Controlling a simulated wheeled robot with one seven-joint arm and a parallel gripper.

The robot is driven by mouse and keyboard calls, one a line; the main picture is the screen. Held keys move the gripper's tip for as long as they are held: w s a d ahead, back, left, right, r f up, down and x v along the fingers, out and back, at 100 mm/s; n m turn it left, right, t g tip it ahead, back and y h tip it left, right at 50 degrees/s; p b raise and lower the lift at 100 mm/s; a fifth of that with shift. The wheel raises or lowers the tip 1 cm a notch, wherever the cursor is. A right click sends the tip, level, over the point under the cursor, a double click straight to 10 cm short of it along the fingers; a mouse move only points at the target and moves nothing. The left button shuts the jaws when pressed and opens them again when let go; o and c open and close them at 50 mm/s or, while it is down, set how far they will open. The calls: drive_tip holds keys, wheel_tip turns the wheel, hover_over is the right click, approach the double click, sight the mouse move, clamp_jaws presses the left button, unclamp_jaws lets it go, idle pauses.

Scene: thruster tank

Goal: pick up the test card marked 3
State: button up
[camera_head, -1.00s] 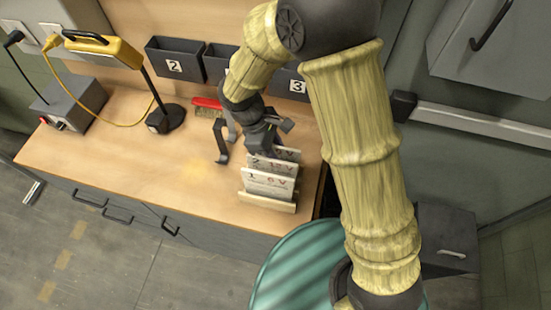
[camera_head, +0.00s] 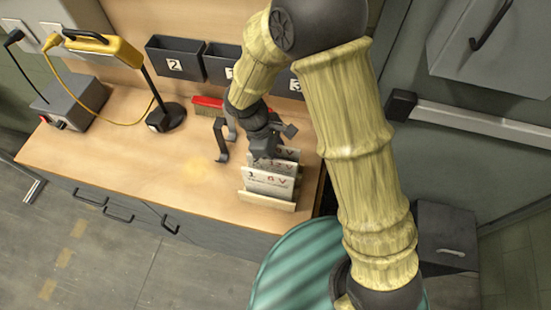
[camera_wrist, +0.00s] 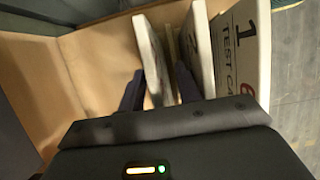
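A small wooden rack (camera_head: 267,201) on the bench holds upright white test cards. The front card marked 1 (camera_head: 268,186) faces the head camera, with a card marked 2 (camera_head: 283,166) behind it. The rearmost card (camera_head: 288,153) is mostly hidden; its number cannot be read. In the wrist view, the card marked 1 (camera_wrist: 243,50) is at right, the middle card (camera_wrist: 198,45) beside it, and the rearmost card (camera_wrist: 151,62) at left. My gripper (camera_wrist: 160,90) is open, its two dark fingers on either side of the rearmost card, with a gap on the right side.
Dark wall bins (camera_head: 175,62) line the bench back. A red-handled brush (camera_head: 208,103) and a dark bracket (camera_head: 221,140) stand left of my gripper. A yellow lamp (camera_head: 103,47) and grey box (camera_head: 68,103) are farther left. The bench's front left is clear.

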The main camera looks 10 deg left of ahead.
clamp_jaws()
wheel_tip(320, 180, up, 10)
drive_tip(key=shift+r+b, duration=0.1)
drive_tip(key=shift+b, duration=0.35)
idle(0.5)
